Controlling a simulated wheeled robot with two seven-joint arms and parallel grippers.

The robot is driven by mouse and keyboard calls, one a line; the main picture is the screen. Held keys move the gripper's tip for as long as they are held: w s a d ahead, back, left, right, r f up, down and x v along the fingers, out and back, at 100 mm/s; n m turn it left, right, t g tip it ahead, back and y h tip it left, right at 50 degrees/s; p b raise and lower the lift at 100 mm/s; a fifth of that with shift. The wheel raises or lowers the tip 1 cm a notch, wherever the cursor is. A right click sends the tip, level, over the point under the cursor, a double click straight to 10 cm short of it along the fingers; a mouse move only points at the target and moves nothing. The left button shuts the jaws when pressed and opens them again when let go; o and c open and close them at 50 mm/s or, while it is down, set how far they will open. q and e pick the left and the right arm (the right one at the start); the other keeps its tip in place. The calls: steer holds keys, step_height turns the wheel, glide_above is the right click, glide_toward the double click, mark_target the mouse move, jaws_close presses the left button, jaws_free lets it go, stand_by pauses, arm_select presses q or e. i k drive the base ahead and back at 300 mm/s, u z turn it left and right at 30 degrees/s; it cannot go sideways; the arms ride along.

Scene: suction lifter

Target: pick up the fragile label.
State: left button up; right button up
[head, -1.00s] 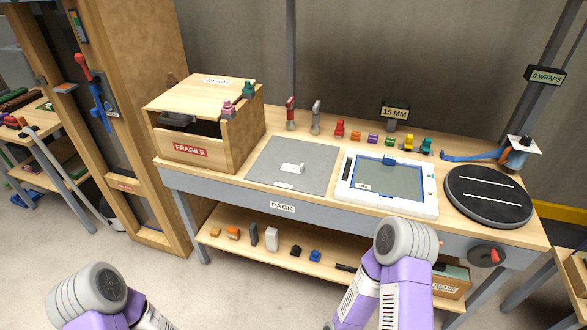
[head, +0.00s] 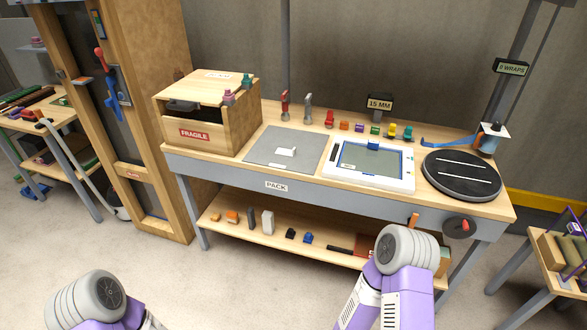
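The fragile label (head: 194,135) is a small red rectangle with white letters. It lies flat on the front face of the wooden box (head: 233,131), at the left end of the workbench, and is fully visible. My two purple and grey arms show at the bottom of the head view, one at the left and one right of centre. Both are well in front of the bench and apart from the label. Neither gripper shows in the head view.
The workbench (head: 325,190) holds a grey mat (head: 262,152), a white-framed screen panel (head: 343,179) and a black turntable (head: 480,174). Several small coloured items line its back. A side table (head: 562,285) stands at the right. Open floor lies in front of the bench.

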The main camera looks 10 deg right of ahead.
mark_target(285, 152)
steer(key=u, duration=0.15)
steer(key=k, duration=0.5)
steer(key=z, duration=1)
steer(key=i, duration=1.25)
steer(key=u, duration=0.15)
